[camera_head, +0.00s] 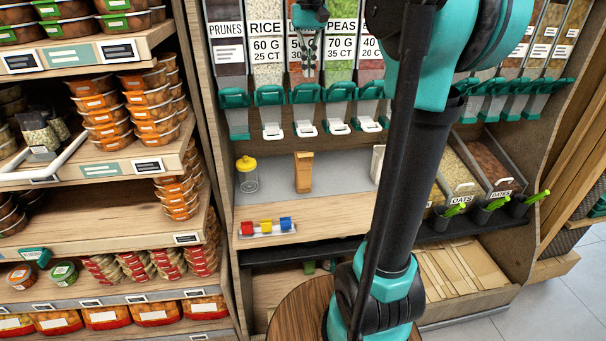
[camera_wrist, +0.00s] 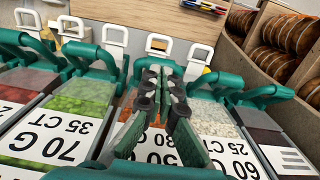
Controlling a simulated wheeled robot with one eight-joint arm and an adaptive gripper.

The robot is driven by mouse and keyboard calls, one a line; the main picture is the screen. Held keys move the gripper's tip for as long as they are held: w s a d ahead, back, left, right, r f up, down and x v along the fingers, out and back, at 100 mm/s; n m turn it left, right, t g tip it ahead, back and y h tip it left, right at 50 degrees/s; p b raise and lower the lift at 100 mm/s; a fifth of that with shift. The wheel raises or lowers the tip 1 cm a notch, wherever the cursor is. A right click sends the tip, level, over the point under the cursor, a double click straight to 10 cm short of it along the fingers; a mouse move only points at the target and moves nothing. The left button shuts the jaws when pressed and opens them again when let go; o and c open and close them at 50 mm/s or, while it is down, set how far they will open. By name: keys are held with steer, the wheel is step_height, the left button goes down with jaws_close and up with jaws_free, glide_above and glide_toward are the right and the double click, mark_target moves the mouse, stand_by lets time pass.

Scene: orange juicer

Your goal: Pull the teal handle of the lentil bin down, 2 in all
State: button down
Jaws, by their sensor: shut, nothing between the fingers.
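A row of dispenser bins fills the back wall. The third bin from the left, between rice (camera_head: 266,40) and peas (camera_head: 341,40), has its label mostly hidden by my gripper (camera_head: 307,66); orange-red grains show beside the fingers in the wrist view, and I take it for the lentil bin. Its teal handle (camera_head: 304,94) is in line with its neighbours, above a white flap (camera_head: 305,129). My gripper is shut and empty, fingers pointing down in front of this bin, just above the handle. In the wrist view the fingertips (camera_wrist: 162,76) overlap the handle; contact cannot be told.
A brown paper bag (camera_head: 303,173) stands on the grey shelf below the third bin, with a yellow-lidded jar (camera_head: 247,175) to its left. A rack of red, yellow and blue blocks (camera_head: 266,228) lies in front. Neighbouring teal handles (camera_head: 270,95) sit close on both sides.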

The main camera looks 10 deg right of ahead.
steer(key=shift+f, duration=0.15)
steer(key=shift+f, duration=1)
steer(key=f, duration=0.2)
steer(key=s+f, duration=0.1)
steer(key=f, duration=0.1)
steer(key=shift+f, duration=0.25)
steer(key=shift+r, duration=0.1)
stand_by(0.7)
steer(key=shift+w+r, duration=0.15)
steer(key=shift+r, duration=0.95)
steer(key=shift+w+r, duration=0.2)
steer(key=shift+r, duration=0.9)
steer(key=shift+w+r, duration=0.15)
steer(key=shift+r, duration=0.95)
steer(key=shift+f, duration=0.15)
